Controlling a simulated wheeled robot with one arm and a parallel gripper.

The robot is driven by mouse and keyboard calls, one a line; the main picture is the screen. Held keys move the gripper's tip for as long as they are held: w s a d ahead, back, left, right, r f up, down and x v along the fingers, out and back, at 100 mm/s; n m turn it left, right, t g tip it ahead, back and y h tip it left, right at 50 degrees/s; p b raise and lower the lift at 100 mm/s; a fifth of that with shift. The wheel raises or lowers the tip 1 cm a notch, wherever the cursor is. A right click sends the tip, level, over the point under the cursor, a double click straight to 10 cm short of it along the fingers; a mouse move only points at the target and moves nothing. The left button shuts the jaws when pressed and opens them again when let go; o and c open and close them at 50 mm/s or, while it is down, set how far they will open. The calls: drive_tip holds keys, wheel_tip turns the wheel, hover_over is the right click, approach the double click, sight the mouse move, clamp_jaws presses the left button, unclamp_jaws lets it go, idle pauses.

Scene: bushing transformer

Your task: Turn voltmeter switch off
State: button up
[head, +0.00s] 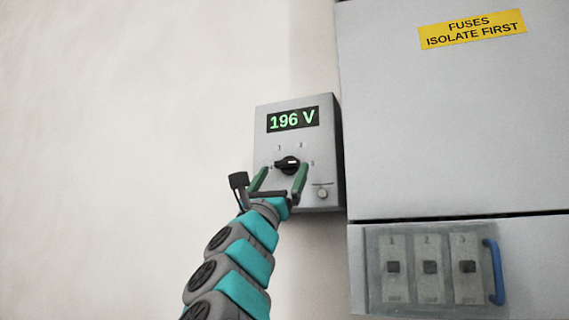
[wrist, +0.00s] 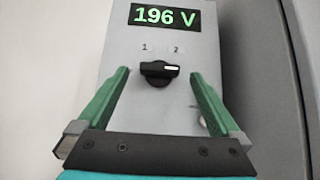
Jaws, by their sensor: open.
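The voltmeter (head: 262,133) is a grey wall box whose display (head: 293,119) reads 196 V in green. Its black rotary switch (head: 287,165) has a white pointer mark directed to the right; the switch also shows in the wrist view (wrist: 158,72). Marks 1 and 2 show above the switch, and a 3 shows to its right in the head view. My gripper (head: 281,172) is open, with its green fingers on either side of the switch; in the wrist view the gripper (wrist: 160,88) shows clear gaps between both fingers and the switch. Marks low on the left are partly hidden.
A large grey cabinet (head: 440,130) with a yellow fuse label (head: 472,29) stands close to the right of the voltmeter. Below is a clear-covered fuse panel (head: 412,290) with a blue handle (head: 494,271). The left wall is bare.

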drive_tip(key=shift+x, duration=0.95)
drive_tip(key=shift+a, duration=0.1)
drive_tip(key=c, duration=1.4)
